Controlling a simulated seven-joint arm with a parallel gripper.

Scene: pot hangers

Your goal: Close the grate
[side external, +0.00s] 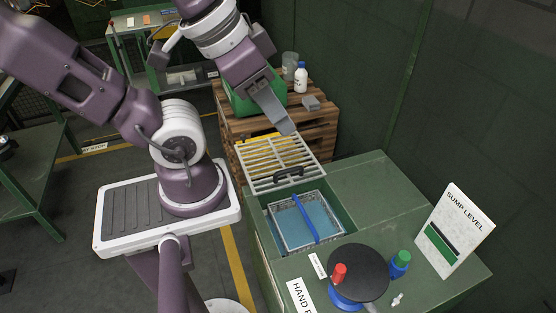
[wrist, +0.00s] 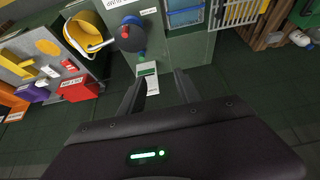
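The pale slatted grate (side external: 262,178) is at the far end of the green bench, and its black handle (side external: 288,175) is on the edge by the opening. I cannot tell whether it lies flat or tilts. The opening is uncovered, showing a basin (side external: 292,232) with blue inside and a blue bar across it. The wrist view shows part of the grate (wrist: 238,12) and basin (wrist: 185,18) at the top. My gripper (side external: 286,129) is above the grate's far side, apart from its handle. In the wrist view, the fingers (wrist: 160,82) are spread with nothing between them.
A black disc (side external: 358,272) with a red knob, a green-capped blue item (side external: 400,263) and a SUMP LEVEL sign (side external: 453,232) stand on the bench. A wooden pallet stack (side external: 318,118) with a white bottle (side external: 300,78) is behind. The bench top right of the opening is clear.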

